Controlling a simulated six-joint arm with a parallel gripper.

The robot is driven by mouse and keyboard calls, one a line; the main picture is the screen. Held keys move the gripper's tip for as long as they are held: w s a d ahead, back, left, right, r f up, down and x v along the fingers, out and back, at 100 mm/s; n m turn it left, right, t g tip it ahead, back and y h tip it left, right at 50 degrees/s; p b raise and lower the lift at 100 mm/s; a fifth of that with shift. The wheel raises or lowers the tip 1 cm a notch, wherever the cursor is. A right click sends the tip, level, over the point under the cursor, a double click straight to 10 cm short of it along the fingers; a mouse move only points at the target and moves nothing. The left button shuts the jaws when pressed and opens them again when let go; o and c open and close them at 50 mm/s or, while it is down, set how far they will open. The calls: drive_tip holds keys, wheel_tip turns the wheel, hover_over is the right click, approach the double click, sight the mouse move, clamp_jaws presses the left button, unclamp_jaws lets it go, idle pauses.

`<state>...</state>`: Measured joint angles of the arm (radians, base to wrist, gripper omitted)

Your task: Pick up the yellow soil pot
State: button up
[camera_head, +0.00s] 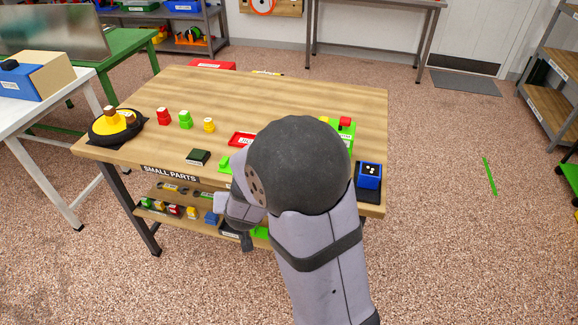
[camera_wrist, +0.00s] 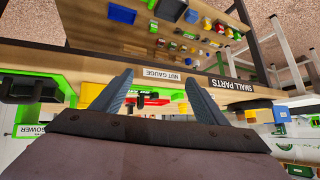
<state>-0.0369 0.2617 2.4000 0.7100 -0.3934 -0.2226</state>
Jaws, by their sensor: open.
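A small yellow pot-like thing (camera_head: 208,126), which I take as the yellow soil pot, stands on the wooden tabletop (camera_head: 270,90), left of my arm. A similar green one (camera_head: 185,121) and red one (camera_head: 163,117) stand to its left. In the wrist view my gripper (camera_wrist: 158,90) has its two blue-grey fingers spread wide, with nothing held between them. It is low at the table's front edge, apart from the yellow pot. In the head view my arm hides much of it. I cannot pick out the soil pot for certain in the wrist view.
A red tray (camera_head: 239,139), a dark green block (camera_head: 198,158) and a blue box (camera_head: 369,175) lie on the table. A yellow-and-black round thing (camera_head: 113,125) sits at the left corner. A lower shelf below the front edge holds small parts. The table's back half is mostly clear.

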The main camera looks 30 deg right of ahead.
drive_tip(key=d+r+m+h, duration=0.1)
drive_tip(key=d+h, duration=0.1)
drive_tip(key=d, duration=0.1)
drive_tip(key=d+r+m+h, duration=0.1)
drive_tip(key=d+h, duration=0.1)
drive_tip(key=d, duration=0.2)
drive_tip(key=d+r+m+h+p, duration=0.1)
drive_tip(key=d+r+h, duration=0.1)
drive_tip(key=d, duration=0.1)
drive_tip(key=shift+w+d+m+h, duration=0.1)
drive_tip(key=shift+d+m+h, duration=0.2)
drive_tip(key=shift+d+h, duration=0.1)
drive_tip(key=shift+s+d+r, duration=0.15)
drive_tip(key=shift+s+d, duration=0.05)
drive_tip(key=shift+d, duration=0.1)
drive_tip(key=shift+h, duration=0.3)
drive_tip(key=shift+f+p+x, duration=0.2)
drive_tip(key=shift+p+x, duration=0.25)
drive_tip(key=shift+x, duration=3.2)
drive_tip(key=shift+s, duration=0.15)
drive_tip(key=shift+c, duration=0.7)
drive_tip(key=c, duration=1.1)
drive_tip(key=shift+r, duration=0.1)
